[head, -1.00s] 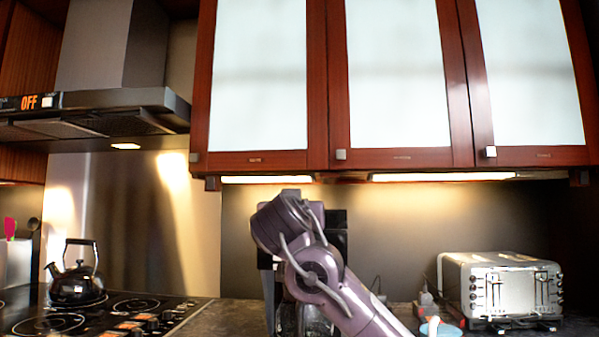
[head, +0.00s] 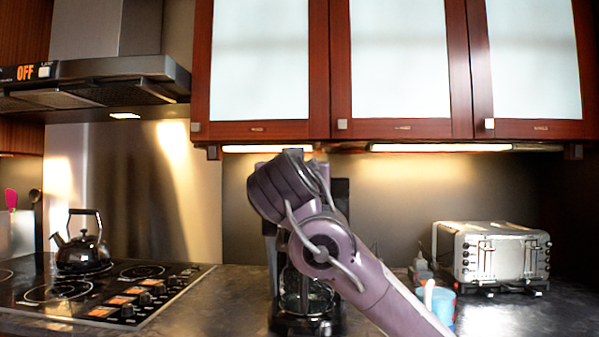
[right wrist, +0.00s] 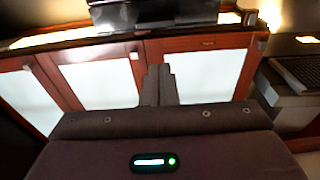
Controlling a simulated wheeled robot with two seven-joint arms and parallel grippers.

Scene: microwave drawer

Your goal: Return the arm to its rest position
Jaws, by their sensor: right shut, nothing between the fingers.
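My right arm, purple with grey joints, rises from the bottom right of the head view and bends in front of a coffee maker. Its gripper cannot be made out in the head view. In the right wrist view my right gripper (right wrist: 159,82) shows with its two dark fingers together and nothing between them. It stands in front of the wooden cabinet doors with white panels (right wrist: 198,72). These same cabinets (head: 398,70) hang across the top of the head view. My left gripper is in neither view.
The black coffee maker (head: 334,262) stands on the counter (head: 235,300), partly hidden by my arm. A toaster (head: 492,252) and a blue cup (head: 442,308) are at the right. A kettle (head: 82,248) sits on the stove at the left, below the range hood (head: 100,82).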

